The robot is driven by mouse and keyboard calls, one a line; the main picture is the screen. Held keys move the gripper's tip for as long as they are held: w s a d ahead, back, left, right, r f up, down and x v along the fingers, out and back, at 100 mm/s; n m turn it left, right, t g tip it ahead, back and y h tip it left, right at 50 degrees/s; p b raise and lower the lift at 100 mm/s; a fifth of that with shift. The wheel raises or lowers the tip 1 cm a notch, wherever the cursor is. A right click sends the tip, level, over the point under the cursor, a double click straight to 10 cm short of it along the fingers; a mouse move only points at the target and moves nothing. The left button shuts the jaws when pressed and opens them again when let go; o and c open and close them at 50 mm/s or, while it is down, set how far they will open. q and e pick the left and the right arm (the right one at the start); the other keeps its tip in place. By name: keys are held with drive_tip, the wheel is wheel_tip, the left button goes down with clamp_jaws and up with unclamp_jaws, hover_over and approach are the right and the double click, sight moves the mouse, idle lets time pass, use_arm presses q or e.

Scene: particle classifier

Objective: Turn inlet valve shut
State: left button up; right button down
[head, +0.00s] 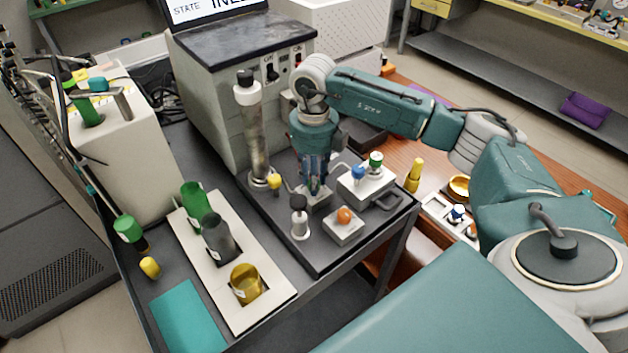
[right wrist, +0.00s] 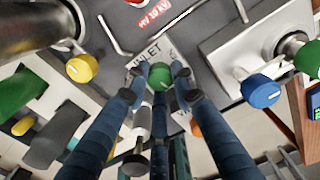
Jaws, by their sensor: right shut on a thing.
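The inlet valve's green knob (right wrist: 159,77) sits in the middle of the right wrist view, beside a label reading INLET (right wrist: 146,54). My right gripper (right wrist: 161,86) has its blue fingers closed around this knob. In the head view my right gripper (head: 314,184) points down at a small light valve block (head: 320,197) on the dark bench top, and its fingers hide the knob there. My left gripper is not in view.
A glass column (head: 256,135) with a yellow knob (head: 274,182) stands left of my right gripper. A block with blue (head: 358,174) and green (head: 376,159) knobs stands close right. An orange knob (head: 345,215) is in front. A bottle tray (head: 262,308) lies at front left.

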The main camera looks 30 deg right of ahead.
drive_tip(key=shift+w+r+m, duration=0.1)
drive_tip(key=shift+r+m, duration=0.05)
drive_tip(key=shift+m, duration=1.05)
drive_tip(key=c, duration=1.6)
unclamp_jaws()
drive_tip(key=shift+o, duration=0.8)
wheel_tip(320, 180, up, 12)
